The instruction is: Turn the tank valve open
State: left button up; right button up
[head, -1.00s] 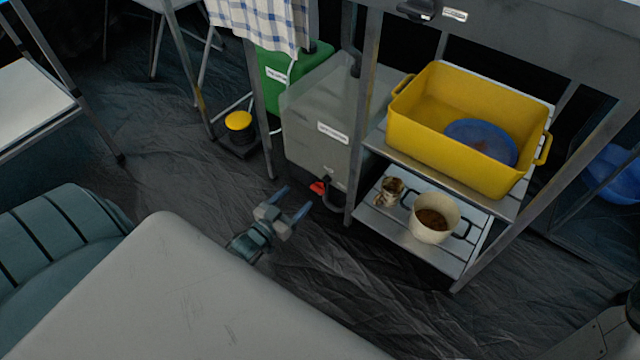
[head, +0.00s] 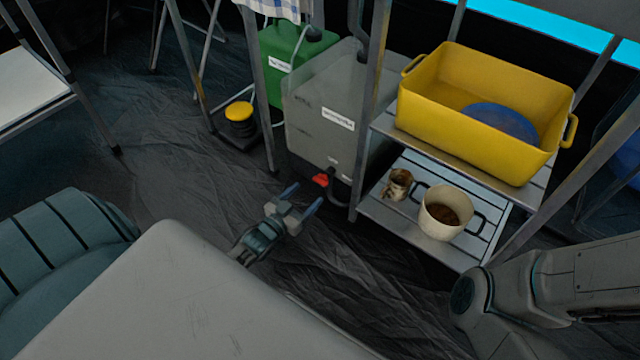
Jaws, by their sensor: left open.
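A grey, translucent box-shaped tank (head: 325,115) with a white label stands on the floor under the table frame. Its red valve handle (head: 321,180) sits low on the front face, with a dark hose beside it. My left gripper (head: 302,197) is open and empty. Its two bluish fingers point toward the valve, just in front of and below it in the picture, and appear apart from it. My right gripper is not seen; only part of my right arm shows at lower right.
A metal shelf right of the tank holds a yellow tub (head: 470,130) with a blue dish (head: 502,122), a cream pot (head: 446,213) and a rusty can (head: 398,184). A green canister (head: 290,60) and yellow-topped pump (head: 239,112) stand left. Shelf legs flank the tank.

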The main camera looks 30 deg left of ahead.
aim_at(318, 183)
pick_arm(q)
jog(key=w, duration=0.2)
jog(key=w+b, duration=0.1)
jog(key=w, duration=0.1)
jog(key=w+b, duration=0.1)
jog(key=w, duration=0.1)
jog(key=shift+w+d+f, duration=0.1)
jog(key=shift+d+f, duration=0.05)
jog(key=shift+d, duration=0.1)
jog(key=shift+w+b, duration=0.35)
jog(key=shift+w, duration=0.35)
